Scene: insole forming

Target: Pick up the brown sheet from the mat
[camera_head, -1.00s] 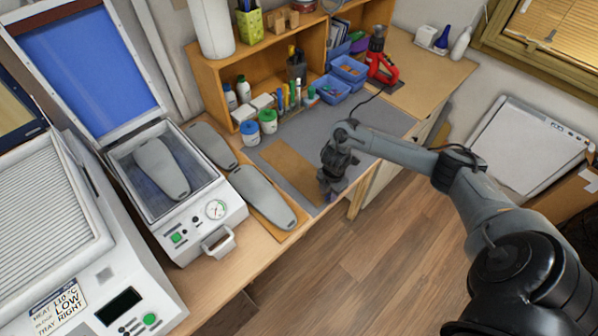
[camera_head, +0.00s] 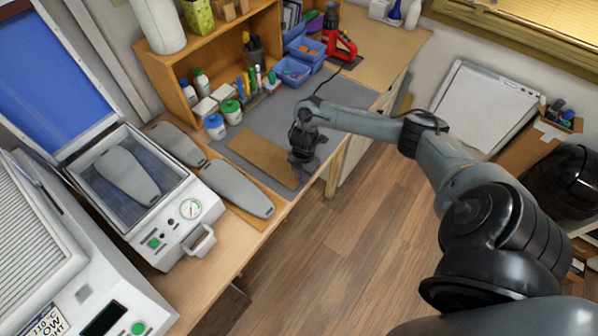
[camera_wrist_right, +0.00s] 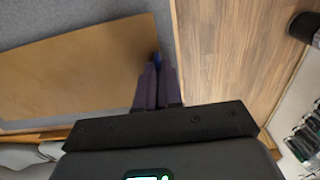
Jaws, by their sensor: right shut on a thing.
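The flat brown sheet (camera_head: 262,160) is on the grey mat (camera_head: 345,93) at the bench's front edge. My right gripper (camera_head: 302,176) is at the sheet's right end. In the right wrist view, the sheet (camera_wrist_right: 75,70) spreads left of the gripper's purple fingers (camera_wrist_right: 157,82). The fingers are close together, shut on the sheet's edge. The exact grip line is partly hidden by the fingers. I cannot tell any clear gap between sheet and mat. My left gripper is out of view.
Grey insole shapes (camera_head: 238,188) lie on a brown board left of the sheet. Another sits in the open press (camera_head: 150,215). Jars (camera_head: 215,126), pens and blue bins (camera_head: 292,72) stand behind the mat. Open floor (camera_head: 330,240) lies in front of the bench.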

